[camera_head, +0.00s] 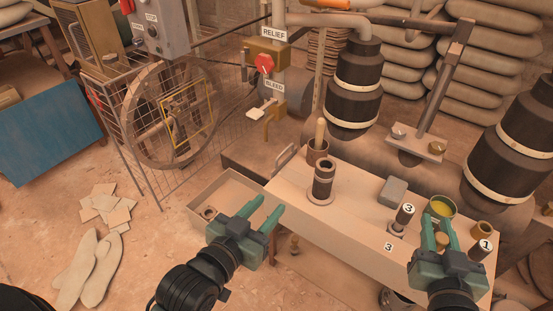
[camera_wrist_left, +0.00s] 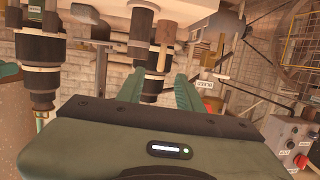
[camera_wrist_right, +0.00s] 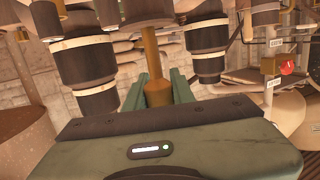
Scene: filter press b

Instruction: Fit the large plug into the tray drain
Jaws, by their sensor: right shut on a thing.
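My right gripper (camera_head: 436,232) is shut on a brown, round-bodied piece (camera_head: 442,240) at the right of the bench. In the right wrist view this piece (camera_wrist_right: 157,92) stands between the fingers, with a thinner stem on one end. I cannot tell if it is the large plug. My left gripper (camera_head: 264,214) is open and empty, beside the bench's left end. A shallow tan tray (camera_head: 237,182) lies left of the bench, with a small ring-like fitting (camera_head: 208,213) in its near left part. My left gripper partly hides the tray. I cannot tell if the fitting is the drain.
On the bench (camera_head: 293,194) stand a dark cylinder (camera_head: 323,182), a cup with a handle (camera_head: 317,152), a grey block (camera_head: 392,191), a dark piece marked 3 (camera_head: 403,218), a yellow-filled pot (camera_head: 442,206) and a piece marked 1 (camera_head: 482,249). A handwheel (camera_head: 172,115) stands behind the tray.

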